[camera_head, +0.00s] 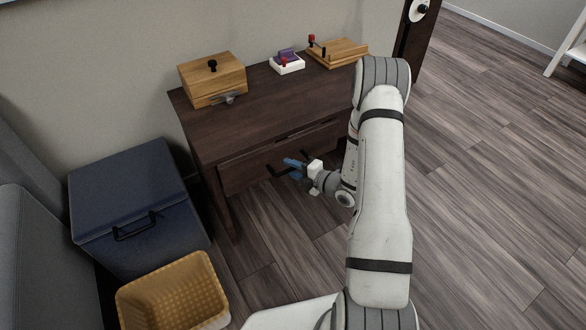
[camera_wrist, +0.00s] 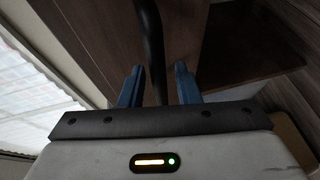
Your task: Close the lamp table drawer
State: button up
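The lamp table (camera_head: 285,105) is a dark brown wooden table against the wall. Its drawer front (camera_head: 243,171) faces my arm, and a narrow dark gap shows along its top edge; how far the drawer stands out is hard to tell. My gripper (camera_head: 292,165) is at the middle of the drawer front, with blue fingers. In the wrist view, the dark bar handle (camera_wrist: 151,40) runs between the two blue fingertips of my gripper (camera_wrist: 158,84). The fingers are apart, with clear space between the handle and the right finger. My arm hides the table's right end.
A wooden box (camera_head: 212,78), a small white-and-purple item (camera_head: 287,62) and a wooden board (camera_head: 338,52) stand on the tabletop. A blue box (camera_head: 135,205) and a yellow basket (camera_head: 172,290) stand at left.

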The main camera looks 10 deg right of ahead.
grip_shut()
dwell(0.3)
jog(key=shift+w+a+r, duration=0.1)
jog(key=shift+w+a, duration=0.1)
jog(key=shift+w, duration=0.45)
jog(key=shift+w+a+f, duration=0.1)
jog(key=shift+w+a, duration=0.15)
jog(key=shift+w, duration=0.4)
jog(key=shift+w+a+r, duration=0.1)
jog(key=shift+w+a, duration=0.1)
jog(key=shift+w, duration=0.45)
jog(key=shift+o, duration=0.6)
grip_release()
